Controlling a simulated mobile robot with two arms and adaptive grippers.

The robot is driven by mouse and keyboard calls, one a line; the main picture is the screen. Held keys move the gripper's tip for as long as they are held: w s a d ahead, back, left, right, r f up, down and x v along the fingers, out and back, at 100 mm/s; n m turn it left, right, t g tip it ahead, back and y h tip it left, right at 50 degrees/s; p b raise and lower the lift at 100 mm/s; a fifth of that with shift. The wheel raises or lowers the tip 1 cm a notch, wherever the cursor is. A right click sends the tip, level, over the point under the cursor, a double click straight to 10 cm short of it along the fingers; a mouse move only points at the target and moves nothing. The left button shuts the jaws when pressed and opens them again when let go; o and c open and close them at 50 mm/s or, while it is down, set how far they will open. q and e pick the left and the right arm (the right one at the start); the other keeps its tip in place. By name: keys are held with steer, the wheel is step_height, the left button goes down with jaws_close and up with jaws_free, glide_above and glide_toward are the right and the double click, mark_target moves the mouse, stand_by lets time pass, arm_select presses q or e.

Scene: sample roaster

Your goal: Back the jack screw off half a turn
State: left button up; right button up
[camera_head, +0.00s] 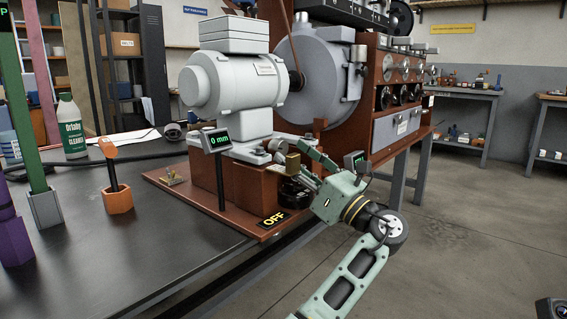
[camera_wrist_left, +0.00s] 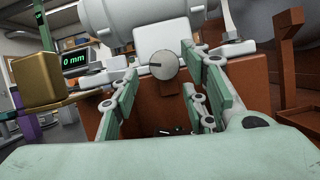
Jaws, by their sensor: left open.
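The jack screw, seen as a round grey head with a dark mark line (camera_wrist_left: 163,66), faces me at the front of the motor mount. My left gripper (camera_wrist_left: 160,72) is open, its two green fingers on either side of the screw head; I see no clear contact. In the head view my left gripper (camera_head: 286,157) reaches the motor's base from the lower right and partly hides the screw. The grey motor (camera_head: 230,85) sits on a reddish-brown base (camera_head: 199,183). A small display (camera_head: 216,140) reads 0 mm. My right gripper is not in view.
A brass block (camera_head: 292,163) is close beside the gripper; in the wrist view it (camera_wrist_left: 37,80) is at left. A screwdriver-like orange tool (camera_head: 108,150) and cleaner bottle (camera_head: 71,127) stand on the dark table (camera_head: 150,240).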

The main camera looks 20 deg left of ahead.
mark_target(282, 152)
arm_select(q)
steer(key=shift+b+x, duration=0.45)
steer(key=shift+x, duration=1.2)
steer(key=shift+c, duration=0.2)
steer(key=shift+f, duration=0.1)
steer(key=c, duration=0.9)
